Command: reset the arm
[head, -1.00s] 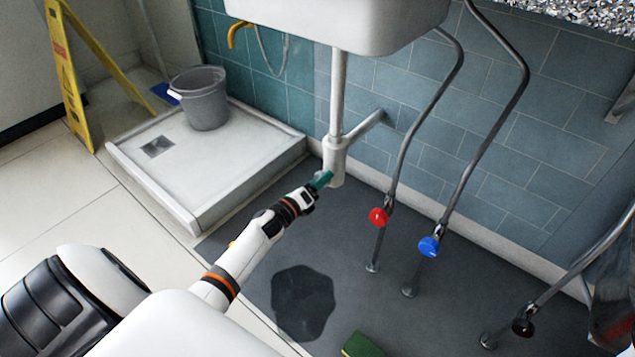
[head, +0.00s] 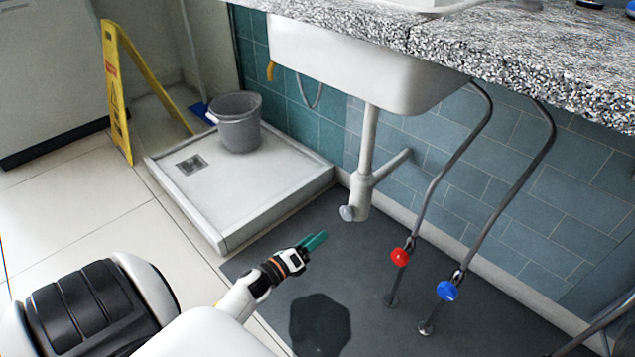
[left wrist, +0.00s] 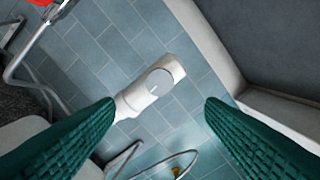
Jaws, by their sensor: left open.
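My left gripper (head: 316,241) is in the head view, below and to the left of the white drain trap (head: 357,205) under the sink, with a gap between them. In the left wrist view its two green ridged fingers (left wrist: 158,135) are spread apart with nothing between them. The rounded end of the white trap (left wrist: 150,92) shows beyond and between the fingers. My left arm (head: 240,298) reaches in from the bottom left. My right gripper is not in any view.
A white sink (head: 350,70) hangs under a speckled counter (head: 510,50). Pipes with a red valve (head: 400,257) and a blue valve (head: 446,291) stand to the right. A grey bucket (head: 238,128) sits in the shower tray (head: 270,190). A dark puddle (head: 320,325) lies on the floor.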

